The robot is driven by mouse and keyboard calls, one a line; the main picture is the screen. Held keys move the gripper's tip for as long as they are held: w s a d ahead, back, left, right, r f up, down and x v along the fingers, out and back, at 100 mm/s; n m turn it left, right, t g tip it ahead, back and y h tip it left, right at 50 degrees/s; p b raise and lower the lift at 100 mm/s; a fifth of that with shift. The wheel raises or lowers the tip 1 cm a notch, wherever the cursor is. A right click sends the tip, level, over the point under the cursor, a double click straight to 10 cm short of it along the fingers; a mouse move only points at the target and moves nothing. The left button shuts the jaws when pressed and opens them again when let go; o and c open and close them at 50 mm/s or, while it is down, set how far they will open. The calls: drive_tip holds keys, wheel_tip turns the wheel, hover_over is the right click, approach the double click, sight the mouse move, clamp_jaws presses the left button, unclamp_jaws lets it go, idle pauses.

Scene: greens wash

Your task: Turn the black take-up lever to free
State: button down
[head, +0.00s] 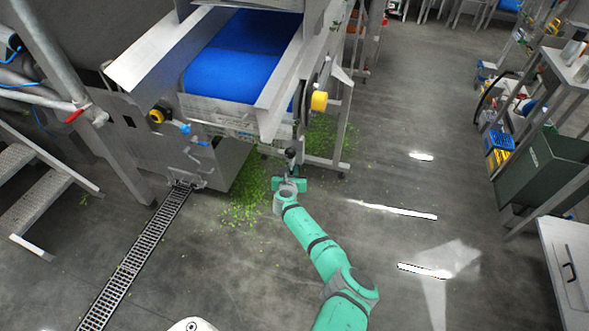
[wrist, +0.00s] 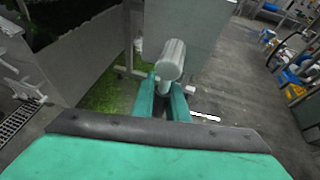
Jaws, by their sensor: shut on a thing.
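The take-up lever shows in the head view as a small dark upright knob (head: 291,153), just below the front end of the blue belt conveyor (head: 235,62). In the wrist view, a rounded grey-looking handle (wrist: 171,60) stands up at the fingertips; it appears to be the lever's grip. My gripper (wrist: 163,92) has its two teal fingers on either side of the handle's lower part, shut on it. In the head view, my gripper (head: 289,172) is at the lever from the front. The lever's pivot and any position marks are hidden.
A yellow knob (head: 319,101) is on the conveyor's right side. Chopped greens (head: 243,195) lie on the floor below. A floor drain grate (head: 135,258) runs at left, with metal steps (head: 35,195) beyond. Open floor lies right, up to a green bin (head: 545,170).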

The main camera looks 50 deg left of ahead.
drive_tip(key=shift+d+f, duration=0.15)
drive_tip(key=shift+f, duration=0.15)
drive_tip(key=c, duration=1.7)
unclamp_jaws()
drive_tip(key=shift+w, duration=0.1)
drive_tip(key=shift+c, duration=0.2)
drive_tip(key=v, duration=1.1)
drive_tip(key=shift+s+a, duration=0.3)
